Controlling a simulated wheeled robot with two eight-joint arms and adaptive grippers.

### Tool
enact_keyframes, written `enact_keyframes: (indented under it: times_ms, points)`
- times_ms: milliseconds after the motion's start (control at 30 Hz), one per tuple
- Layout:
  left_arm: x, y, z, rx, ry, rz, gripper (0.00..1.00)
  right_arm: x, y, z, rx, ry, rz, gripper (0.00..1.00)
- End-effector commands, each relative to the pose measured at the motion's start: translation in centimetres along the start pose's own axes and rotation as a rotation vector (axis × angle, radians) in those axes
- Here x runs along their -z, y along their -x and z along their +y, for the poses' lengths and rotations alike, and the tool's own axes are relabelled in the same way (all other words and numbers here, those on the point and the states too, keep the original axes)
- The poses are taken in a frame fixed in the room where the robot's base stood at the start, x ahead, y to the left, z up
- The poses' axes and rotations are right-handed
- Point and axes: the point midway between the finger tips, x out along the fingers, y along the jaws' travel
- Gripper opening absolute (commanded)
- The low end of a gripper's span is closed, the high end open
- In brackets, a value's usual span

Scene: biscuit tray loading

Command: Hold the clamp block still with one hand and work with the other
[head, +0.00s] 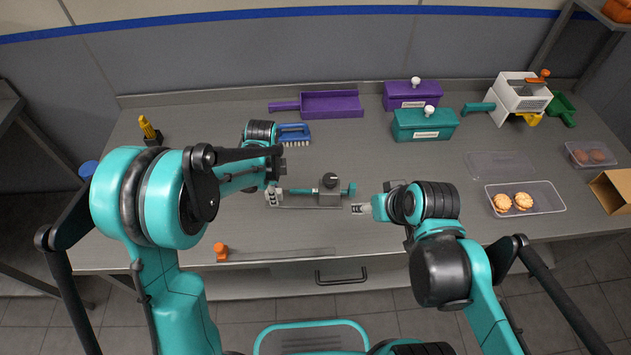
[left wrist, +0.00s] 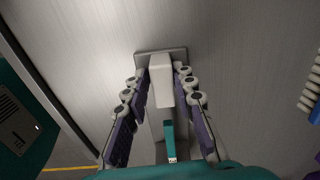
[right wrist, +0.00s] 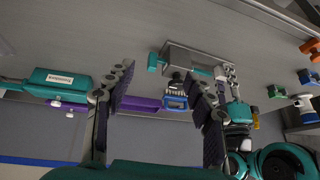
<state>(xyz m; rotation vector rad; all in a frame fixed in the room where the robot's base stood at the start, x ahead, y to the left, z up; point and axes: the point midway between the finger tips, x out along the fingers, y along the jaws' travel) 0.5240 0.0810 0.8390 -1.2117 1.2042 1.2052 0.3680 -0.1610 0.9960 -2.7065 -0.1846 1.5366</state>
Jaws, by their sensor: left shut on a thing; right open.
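The clamp block (head: 329,197) is a grey block with a black knob on top, on a thin base, with a teal rod through it. My left gripper (head: 273,195) is at its left end. In the left wrist view, my left gripper (left wrist: 162,78) is shut on a pale upright part of the clamp block (left wrist: 161,88). My right gripper (head: 362,209) is open and empty, just right of the block and apart from it. In the right wrist view, the clamp block (right wrist: 195,58) shows beyond the open fingers of the right gripper (right wrist: 160,72).
Behind are a blue brush (head: 294,134), a purple tray (head: 332,105), a purple box (head: 412,97) and a teal box (head: 424,124). A clear tray (head: 540,197) with biscuits lies right. An orange piece (head: 221,251) and a thin strip lie at the front edge.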

Motion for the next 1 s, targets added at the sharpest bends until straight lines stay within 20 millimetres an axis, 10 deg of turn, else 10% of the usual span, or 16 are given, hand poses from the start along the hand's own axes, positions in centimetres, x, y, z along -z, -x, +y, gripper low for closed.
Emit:
enact_keyframes:
  times_ms: [533,1000]
  points:
    - [0.0,-0.4,0.0,0.001,0.000,0.001,0.00,7.5,-6.8,-4.0,0.557,0.215,-0.042,0.54]
    - [0.0,-0.4,0.1,0.000,0.000,0.001,0.00,10.7,-11.6,-2.0,1.021,0.512,0.327,0.54]
